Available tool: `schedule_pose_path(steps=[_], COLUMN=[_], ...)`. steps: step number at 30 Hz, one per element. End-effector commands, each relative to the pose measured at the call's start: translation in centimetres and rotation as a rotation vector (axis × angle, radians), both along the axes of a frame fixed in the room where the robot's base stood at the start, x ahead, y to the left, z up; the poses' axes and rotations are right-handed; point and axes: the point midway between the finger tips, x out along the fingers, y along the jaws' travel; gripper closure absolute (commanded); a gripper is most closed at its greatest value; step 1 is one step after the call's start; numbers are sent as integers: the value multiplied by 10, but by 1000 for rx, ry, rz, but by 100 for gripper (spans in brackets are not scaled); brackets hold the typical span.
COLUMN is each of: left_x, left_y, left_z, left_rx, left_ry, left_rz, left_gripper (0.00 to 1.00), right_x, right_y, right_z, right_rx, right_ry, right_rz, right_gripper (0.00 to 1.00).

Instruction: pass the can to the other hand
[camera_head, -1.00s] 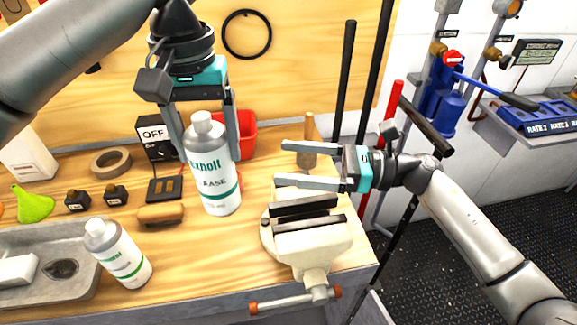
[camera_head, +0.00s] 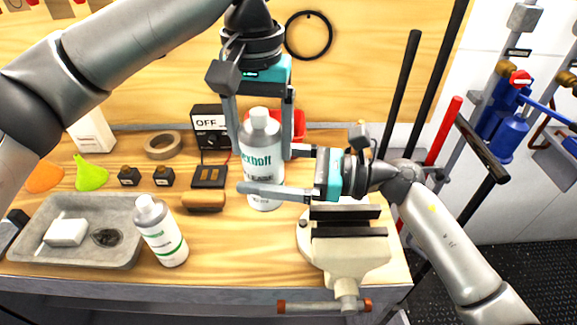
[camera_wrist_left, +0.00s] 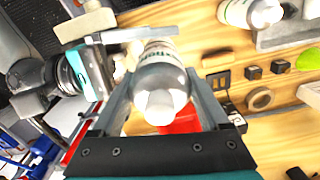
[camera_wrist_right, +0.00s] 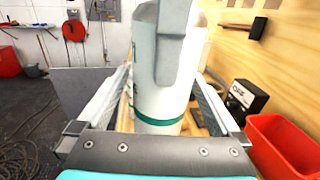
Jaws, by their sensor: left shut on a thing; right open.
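The can (camera_head: 262,170), white and grey with a green band, is upright over the bench in the head view. My left gripper (camera_head: 260,132) is shut on its upper part from above, one finger on each side. My right gripper (camera_head: 270,173) is open and reaches in from the right lower down, with one finger across the can's front and the other partly hidden behind it. In the right wrist view the can (camera_wrist_right: 160,108) stands between the open fingers. Whether the right fingers touch it, I cannot tell. The left wrist view shows the can (camera_wrist_left: 162,80) between the left fingers.
A similar second can (camera_head: 161,232) stands on the bench to the left, beside a grey tray (camera_head: 75,262). A vise (camera_head: 345,250) sits just below my right gripper. A red bin (camera_head: 299,125) and a box marked OFF (camera_head: 209,127) are behind the can.

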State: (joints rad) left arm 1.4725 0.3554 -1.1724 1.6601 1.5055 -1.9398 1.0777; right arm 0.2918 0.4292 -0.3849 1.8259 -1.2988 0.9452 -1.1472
Motion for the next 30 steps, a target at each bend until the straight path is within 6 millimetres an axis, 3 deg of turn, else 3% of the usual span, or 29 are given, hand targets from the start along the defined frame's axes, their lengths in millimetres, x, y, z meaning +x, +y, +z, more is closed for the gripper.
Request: schedule_pose_path(steps=[12,30], left_x=[0,1], left_y=[0,0], left_z=[1,1], left_rx=[-1,-1], left_ry=[-2,-5], left_rz=[0,3], left_gripper=[100,100], right_x=[1,0], right_y=[7,8], right_z=[0,0], right_rx=[0,0], right_ry=[0,0], right_rz=[0,5], right_gripper=[2,70])
